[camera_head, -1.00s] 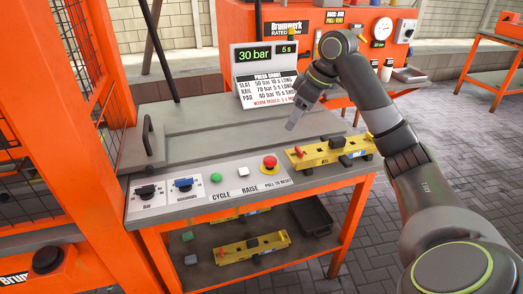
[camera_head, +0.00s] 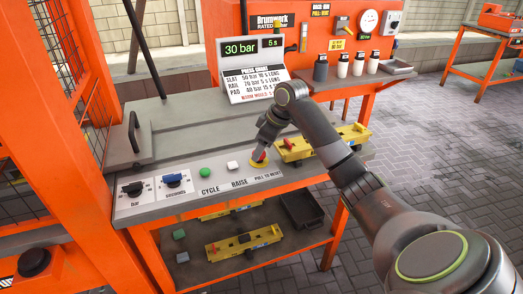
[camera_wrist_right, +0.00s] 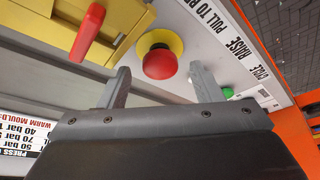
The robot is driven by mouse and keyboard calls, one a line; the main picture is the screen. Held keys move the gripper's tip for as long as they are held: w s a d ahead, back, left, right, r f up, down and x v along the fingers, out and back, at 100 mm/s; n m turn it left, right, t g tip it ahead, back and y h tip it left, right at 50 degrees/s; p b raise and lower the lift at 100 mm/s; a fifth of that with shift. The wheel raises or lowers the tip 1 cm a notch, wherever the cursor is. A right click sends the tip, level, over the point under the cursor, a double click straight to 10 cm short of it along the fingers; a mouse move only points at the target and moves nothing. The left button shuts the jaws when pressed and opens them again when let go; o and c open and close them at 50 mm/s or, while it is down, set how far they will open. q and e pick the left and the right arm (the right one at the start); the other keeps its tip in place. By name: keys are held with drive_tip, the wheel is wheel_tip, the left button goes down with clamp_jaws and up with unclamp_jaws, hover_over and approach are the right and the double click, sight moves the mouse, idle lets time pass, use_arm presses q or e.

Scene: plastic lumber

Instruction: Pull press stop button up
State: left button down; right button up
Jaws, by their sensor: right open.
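The red press stop button (camera_wrist_right: 160,62) has a mushroom head on a yellow ring and sits on the sloped grey control panel (camera_head: 217,192). In the head view the button (camera_head: 258,158) is partly hidden by my right gripper (camera_head: 259,150), which is just above it. In the right wrist view my right gripper (camera_wrist_right: 161,86) is open, and the button shows between and just beyond its fingertips. The fingers do not appear closed on it. The label "PULL TO RESET" (camera_head: 269,174) is printed below the button. My left gripper is not in view.
A yellow mould (camera_head: 296,150) with a red handle (camera_wrist_right: 87,33) lies close beside the button. The green cycle button (camera_head: 204,172) and white raise button (camera_head: 232,165) are to its left. A display (camera_head: 252,50) reads 30 bar and 5 s. More yellow moulds (camera_head: 243,245) lie on the shelf below.

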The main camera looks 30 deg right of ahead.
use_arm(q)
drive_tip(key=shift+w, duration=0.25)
use_arm(e)
drive_tip(key=shift+w+a+f, duration=0.1)
drive_tip(key=shift+w+f, duration=0.1)
drive_tip(key=shift+f, duration=0.4)
